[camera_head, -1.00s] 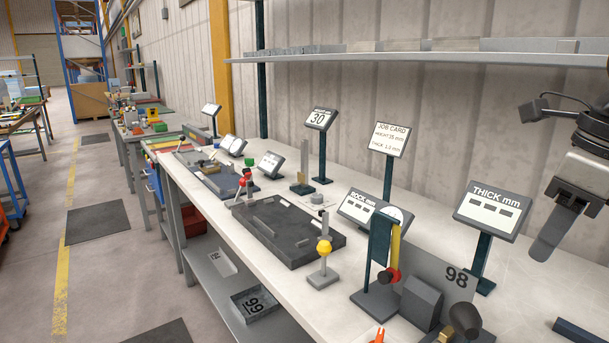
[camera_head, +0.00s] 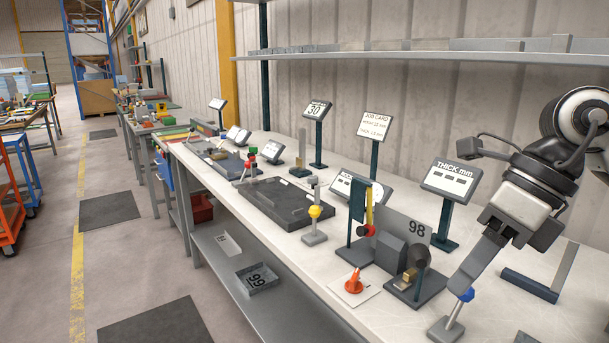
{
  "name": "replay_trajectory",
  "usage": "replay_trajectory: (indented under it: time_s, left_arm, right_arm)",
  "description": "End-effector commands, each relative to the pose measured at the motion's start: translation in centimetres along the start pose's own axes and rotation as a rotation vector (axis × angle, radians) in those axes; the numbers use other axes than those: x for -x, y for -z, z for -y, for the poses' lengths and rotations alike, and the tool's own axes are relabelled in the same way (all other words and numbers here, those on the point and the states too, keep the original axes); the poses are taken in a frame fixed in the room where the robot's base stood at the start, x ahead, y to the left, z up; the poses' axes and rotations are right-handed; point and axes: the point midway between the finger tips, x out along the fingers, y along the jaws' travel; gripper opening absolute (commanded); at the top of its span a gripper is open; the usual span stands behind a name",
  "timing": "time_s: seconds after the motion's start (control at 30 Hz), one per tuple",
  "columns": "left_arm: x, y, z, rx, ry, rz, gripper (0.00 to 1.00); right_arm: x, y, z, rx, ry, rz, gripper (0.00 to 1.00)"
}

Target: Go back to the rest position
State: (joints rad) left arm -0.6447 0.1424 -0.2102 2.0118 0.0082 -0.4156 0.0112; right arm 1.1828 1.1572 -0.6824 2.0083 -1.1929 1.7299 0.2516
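My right gripper (camera_head: 466,280) comes in at the right side of the head view, pointing down and to the left over the front right of the workbench (camera_head: 340,253). Its fingers show nearly edge-on, so I cannot tell whether they are apart. The fingertips overlap, in the picture, the top of a small stand with a blue knob (camera_head: 467,295); I cannot tell whether they touch it. No carried thing is visible in the fingers. My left gripper is not in view.
The THICK mm display (camera_head: 451,180) stands just left of my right arm. A grey plate marked 98 (camera_head: 402,229), an orange cone-like piece (camera_head: 353,284) and a dark angle piece (camera_head: 530,284) are nearby. A wall shelf (camera_head: 400,56) runs behind. The aisle at left is clear.

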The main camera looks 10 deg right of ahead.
Motion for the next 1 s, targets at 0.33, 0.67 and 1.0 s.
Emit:
replay_trajectory:
  time_s: [0.33,0.67,1.0]
  left_arm:
    - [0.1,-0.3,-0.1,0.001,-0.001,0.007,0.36]
    - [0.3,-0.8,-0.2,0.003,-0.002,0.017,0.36]
    - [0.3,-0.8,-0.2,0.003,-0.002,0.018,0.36]
  right_arm:
    - [-8.4,-6.1,-10.3,-0.126,-0.813,0.261,0.28]
    - [-12.9,-10.8,-6.0,-1.088,-1.553,0.729,0.28]
    - [-30.3,1.8,3.9,-2.44,-1.428,0.93,0.28]
